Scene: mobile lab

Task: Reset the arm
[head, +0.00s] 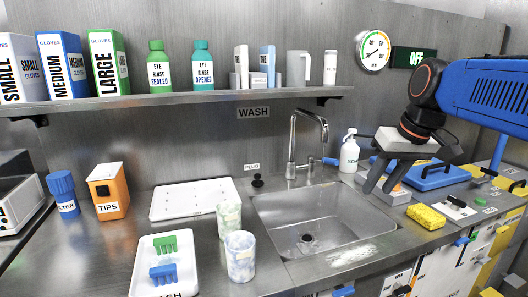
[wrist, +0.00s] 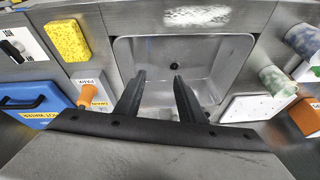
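My blue and black arm (head: 485,90) reaches in from the right in the head view. My gripper (head: 378,188) points down over the counter just right of the sink (head: 310,222). Its two dark fingers stand apart with nothing between them. In the wrist view my gripper (wrist: 159,76) shows the same gap, with the empty sink basin (wrist: 210,55) beyond the fingertips. The fingers hide part of the basin there.
A soap bottle (head: 349,152), faucet (head: 308,140), yellow sponge (head: 426,216) and blue case (head: 415,176) are near my gripper. Two speckled cups (head: 240,256) and a white tray (head: 165,268) stand left of the sink. A loaded shelf (head: 180,98) runs along the wall.

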